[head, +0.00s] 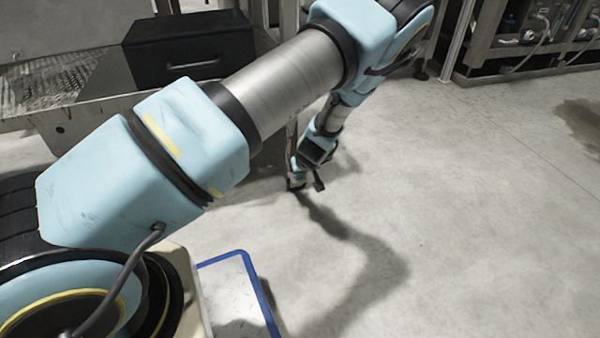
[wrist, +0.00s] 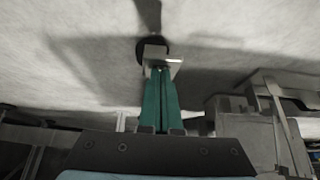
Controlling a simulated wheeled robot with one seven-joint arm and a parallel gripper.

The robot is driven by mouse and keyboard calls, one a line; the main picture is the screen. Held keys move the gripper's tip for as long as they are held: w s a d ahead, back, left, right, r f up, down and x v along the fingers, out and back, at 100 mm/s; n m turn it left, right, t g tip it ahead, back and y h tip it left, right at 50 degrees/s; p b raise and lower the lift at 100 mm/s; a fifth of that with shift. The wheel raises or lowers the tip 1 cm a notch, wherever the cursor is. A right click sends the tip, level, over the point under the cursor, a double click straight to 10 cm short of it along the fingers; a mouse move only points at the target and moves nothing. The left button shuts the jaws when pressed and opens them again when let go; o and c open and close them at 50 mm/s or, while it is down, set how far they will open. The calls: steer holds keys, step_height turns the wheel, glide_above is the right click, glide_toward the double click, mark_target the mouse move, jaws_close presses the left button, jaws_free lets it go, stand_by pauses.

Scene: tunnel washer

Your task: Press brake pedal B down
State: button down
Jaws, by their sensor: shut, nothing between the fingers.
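My gripper (wrist: 160,72) is shut, its two green fingers together with nothing between them. In the wrist view the fingertips are at a small pale metal plate (wrist: 153,52), which may be brake pedal B; no letter is readable. A dark round part (wrist: 143,44) shows behind the plate, near the floor. The fingertips overlap the plate's edge in the picture; I cannot tell whether they touch it. In the head view my gripper (head: 298,174) points down close to the floor, and the pedal cannot be made out clearly there.
A metal bench-like frame (head: 85,105) with a black box (head: 190,50) stands at the upper left. A blue-edged white platform (head: 235,290) lies at the bottom. Machinery (head: 520,40) stands at the upper right. The concrete floor (head: 480,220) to the right is clear, with a dark stain.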

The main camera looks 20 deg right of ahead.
mark_target(301, 182)
steer(key=shift+s, duration=0.1)
steer(key=shift+s+f+t, duration=0.1)
steer(key=shift+f+t, duration=0.15)
steer(key=shift+t, duration=0.15)
steer(key=shift+b, duration=0.35)
steer(key=shift+s+a+f+t+b, duration=0.1)
steer(key=shift+s+f+t+b, duration=0.3)
steer(key=shift+t, duration=0.2)
steer(key=shift+s+f+t+b, duration=0.15)
steer(key=shift+f+t+b, duration=0.55)
steer(key=shift+t, duration=0.2)
steer(key=shift+s+f, duration=0.1)
steer(key=shift+f, duration=0.55)
steer(key=shift+s+f, duration=0.1)
steer(key=shift+f, duration=0.05)
